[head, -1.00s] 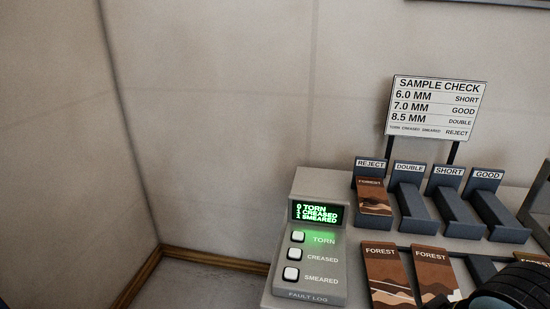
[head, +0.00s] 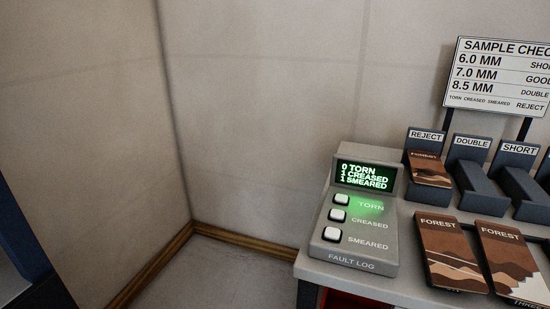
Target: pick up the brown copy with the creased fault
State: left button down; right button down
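Two brown copies marked FOREST lie side by side on the table at the lower right of the head view: the left one (head: 451,252) and the right one (head: 513,262), which is partly cut off by the frame. A third brown copy (head: 429,169) rests in the REJECT slot. I cannot make out a crease on any of them at this size. Neither of my grippers shows in the head view now.
The fault log box (head: 349,217) has three white buttons and a green screen reading 0 torn, 1 creased, 1 smeared. DOUBLE (head: 471,143) and SHORT (head: 519,149) slots stand right of REJECT (head: 426,135). A sample check sign (head: 497,76) stands behind. Open floor (head: 225,273) lies left.

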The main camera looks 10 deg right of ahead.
aim_at(451, 262)
jog(key=z, duration=1.45)
